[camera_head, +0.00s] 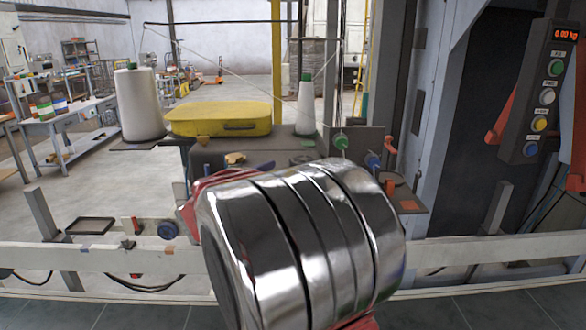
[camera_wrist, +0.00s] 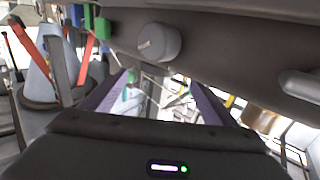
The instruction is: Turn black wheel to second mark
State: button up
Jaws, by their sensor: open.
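A dark grey round knob (camera_wrist: 158,42), perhaps the black wheel, sticks out from a dark panel (camera_wrist: 225,50) in the upper middle of the wrist view. A small pale spot shows on its left side; I cannot make out numbered marks around it. My gripper (camera_wrist: 159,80) is open, its two purple-edged fingers spread and apart, with nothing between them. The knob lies just above the fingertips in the picture, apart from them as far as I can see. In the head view my shiny arm link hides the gripper, and I cannot pick out the wheel with certainty.
A yellow case (camera_head: 218,119) lies on the grey machine, between a large white thread cone (camera_head: 139,105) and a smaller one (camera_head: 305,108). A button box (camera_head: 545,95) hangs at right. A white rail (camera_head: 120,260) crosses in front. A grey handle (camera_wrist: 300,86) juts out at right.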

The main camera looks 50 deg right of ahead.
jog(key=shift+s+a, duration=0.1)
jog(key=shift+a, duration=2.6)
